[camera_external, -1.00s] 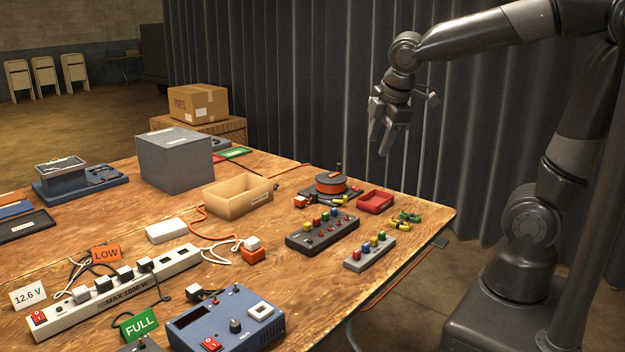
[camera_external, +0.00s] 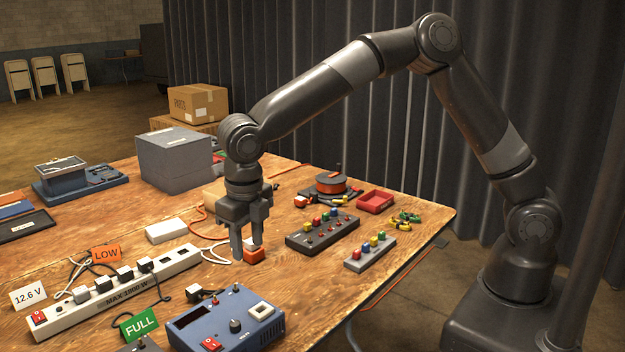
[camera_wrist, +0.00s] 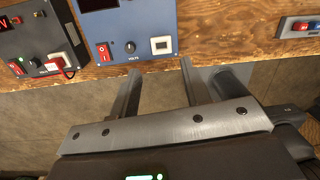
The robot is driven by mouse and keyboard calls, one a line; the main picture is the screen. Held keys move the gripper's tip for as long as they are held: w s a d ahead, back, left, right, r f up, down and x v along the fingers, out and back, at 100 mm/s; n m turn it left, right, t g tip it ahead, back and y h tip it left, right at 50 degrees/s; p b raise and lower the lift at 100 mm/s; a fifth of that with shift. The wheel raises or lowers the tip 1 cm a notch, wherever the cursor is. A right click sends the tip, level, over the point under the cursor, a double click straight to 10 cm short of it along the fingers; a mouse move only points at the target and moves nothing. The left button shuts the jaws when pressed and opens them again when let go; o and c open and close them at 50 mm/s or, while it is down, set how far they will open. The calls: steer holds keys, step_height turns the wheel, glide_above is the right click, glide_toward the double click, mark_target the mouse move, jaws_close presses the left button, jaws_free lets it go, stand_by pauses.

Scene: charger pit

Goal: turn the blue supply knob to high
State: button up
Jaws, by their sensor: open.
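The blue supply (camera_external: 222,322) sits at the table's front edge in the external view, with a dark round knob (camera_external: 235,326), a red switch and a white socket on its panel. In the wrist view the blue supply (camera_wrist: 150,25) is at the top centre, with the knob (camera_wrist: 130,47) between the red switch and the white socket. My gripper (camera_external: 247,253) is open and empty, pointing down behind the supply in the external view, apart from the knob. In the wrist view the gripper (camera_wrist: 161,67) has its fingertips just below the supply's lower edge. The knob's pointer is too small to read.
A dark supply (camera_wrist: 38,45) stands left of the blue one. A white power strip (camera_external: 120,290), a green FULL card (camera_external: 138,325) and a dark button box (camera_external: 322,236) are nearby. Bare table lies right of the supply.

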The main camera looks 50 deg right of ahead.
mark_target(235, 322)
steer(key=s+a+f+n, duration=0.1)
steer(key=a+f+n, duration=0.3)
steer(key=a, duration=0.2)
steer(key=shift+g, duration=0.4)
step_height(235, 322, down, 11)
steer(key=shift+s+r, duration=0.1)
steer(key=shift+r, duration=0.05)
steer(key=shift+c, duration=0.5)
jaws_close()
